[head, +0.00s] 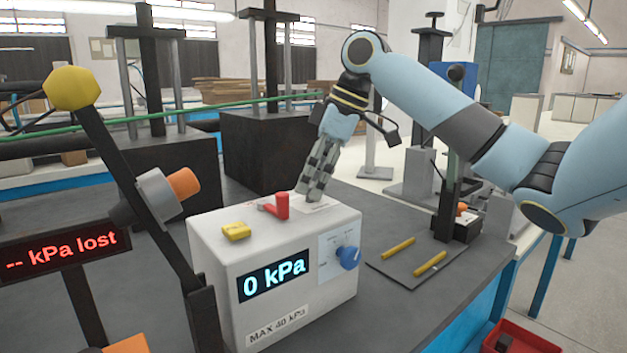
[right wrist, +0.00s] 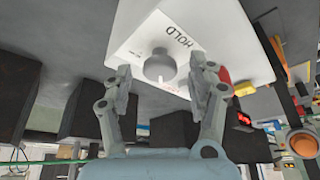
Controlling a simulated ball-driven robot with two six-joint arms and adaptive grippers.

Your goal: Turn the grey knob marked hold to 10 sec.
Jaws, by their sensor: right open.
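The grey knob (right wrist: 160,68) sits on the top face of a white box (right wrist: 237,35), beside the printed word HOLD. Its pointer setting is too small to read. The box also shows in the head view (head: 215,285), with a 0 kPa display on its front. My right gripper (right wrist: 162,79) is open, its fingers on either side of the knob with a gap at each side. In the head view my right gripper (head: 314,175) points down at the box's top rear corner and hides the knob. My left gripper is not in view.
On the box top are a red lever (head: 280,207) and a yellow block (head: 236,231); a blue knob (head: 348,257) is on its front. A dark post with a yellow knob (head: 73,88) stands at left. Two yellow sticks lie on a plate (head: 405,277) at right.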

